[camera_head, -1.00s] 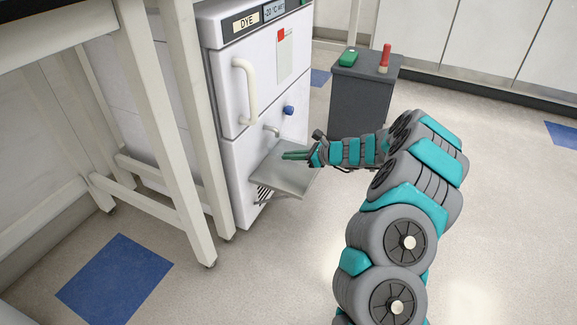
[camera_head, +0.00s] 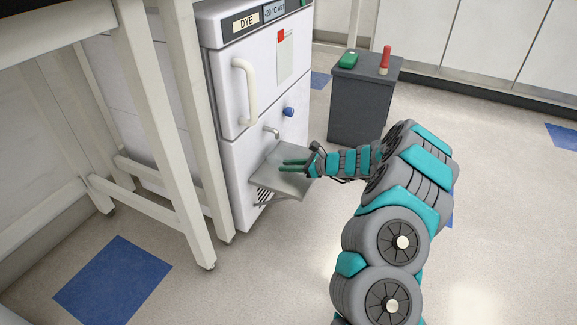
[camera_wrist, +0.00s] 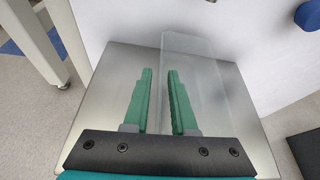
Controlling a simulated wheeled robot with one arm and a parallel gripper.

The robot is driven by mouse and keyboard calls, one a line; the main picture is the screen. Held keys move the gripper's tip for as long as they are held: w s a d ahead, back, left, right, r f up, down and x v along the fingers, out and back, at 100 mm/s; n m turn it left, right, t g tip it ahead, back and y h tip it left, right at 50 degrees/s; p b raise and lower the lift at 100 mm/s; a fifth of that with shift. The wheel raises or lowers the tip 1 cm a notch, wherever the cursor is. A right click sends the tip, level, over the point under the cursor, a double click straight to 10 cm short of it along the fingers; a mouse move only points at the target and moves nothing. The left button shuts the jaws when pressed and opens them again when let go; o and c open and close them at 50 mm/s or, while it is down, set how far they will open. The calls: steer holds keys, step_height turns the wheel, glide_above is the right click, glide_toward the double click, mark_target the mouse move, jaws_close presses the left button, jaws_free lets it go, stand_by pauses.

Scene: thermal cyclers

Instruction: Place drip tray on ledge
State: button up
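A flat metal ledge (camera_head: 270,182) juts from the lower front of the white freezer-like unit, below a small spout. It fills the middle of the wrist view (camera_wrist: 105,80). A clear, thin-walled piece, which looks like the drip tray (camera_wrist: 208,75), is over the ledge's right half and reaches toward the unit's white front. I cannot tell whether it rests flat on the ledge. My gripper (camera_head: 292,167) is over the ledge. Its green fingers (camera_wrist: 160,72) are apart, with the clear piece's left edge showing between them. The right finger covers part of the piece.
The white unit (camera_head: 240,170) has a door handle and a blue knob (camera_head: 289,111). A white table frame (camera_head: 165,120) stands close on the left. A dark grey cabinet (camera_head: 362,105) bearing a green item and a red-topped item stands behind my arm. The floor at right is open.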

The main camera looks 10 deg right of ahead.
steer(key=shift+o, duration=0.6)
steer(key=shift+r, duration=0.1)
